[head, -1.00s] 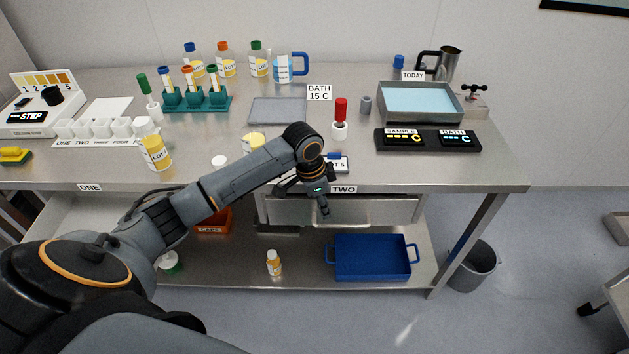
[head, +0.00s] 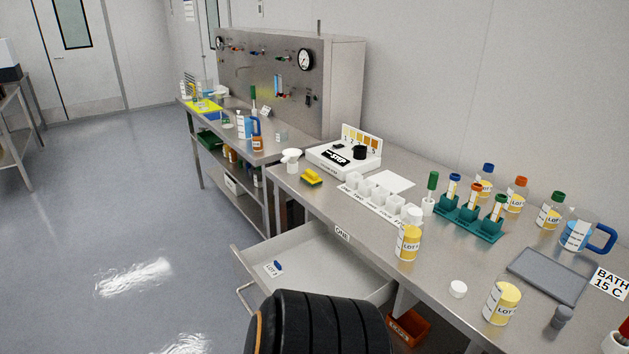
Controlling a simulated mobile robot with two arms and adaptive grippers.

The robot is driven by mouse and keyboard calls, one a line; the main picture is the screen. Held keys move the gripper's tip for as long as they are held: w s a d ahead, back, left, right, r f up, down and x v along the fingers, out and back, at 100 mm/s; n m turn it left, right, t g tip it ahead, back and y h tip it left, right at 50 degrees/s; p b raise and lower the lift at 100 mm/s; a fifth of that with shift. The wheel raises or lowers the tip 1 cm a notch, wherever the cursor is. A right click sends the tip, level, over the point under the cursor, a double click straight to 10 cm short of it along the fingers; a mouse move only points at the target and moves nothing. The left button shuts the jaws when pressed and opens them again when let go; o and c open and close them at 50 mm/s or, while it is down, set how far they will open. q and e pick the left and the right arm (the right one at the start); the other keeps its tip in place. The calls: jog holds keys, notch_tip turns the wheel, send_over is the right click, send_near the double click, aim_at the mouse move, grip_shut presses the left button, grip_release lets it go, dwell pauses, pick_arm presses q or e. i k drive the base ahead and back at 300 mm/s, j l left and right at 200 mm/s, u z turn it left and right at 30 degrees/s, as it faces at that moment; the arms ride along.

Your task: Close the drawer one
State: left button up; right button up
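Drawer one (head: 318,262), a pale metal drawer under the table's front edge, stands pulled out. The label ONE (head: 342,233) is on the table edge above it. Its bar handle (head: 243,296) is at the drawer's front, on the left. A dark part of my own arm covers the near corner of the drawer. Neither of my grippers shows in the head view.
The steel table (head: 450,270) carries bottles, a teal tube rack (head: 468,222), a grey tray (head: 549,275) and a STEP unit (head: 343,158). An orange bin (head: 408,328) sits below. A second bench (head: 230,140) stands behind. The floor (head: 130,220) left of the drawer is clear.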

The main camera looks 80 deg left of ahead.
aim_at(313, 257)
jog(key=i+u, duration=0.2)
jog(key=u, duration=0.25)
jog(key=i+l+u, duration=0.1)
jog(key=u, duration=0.4)
jog(key=i, duration=0.05)
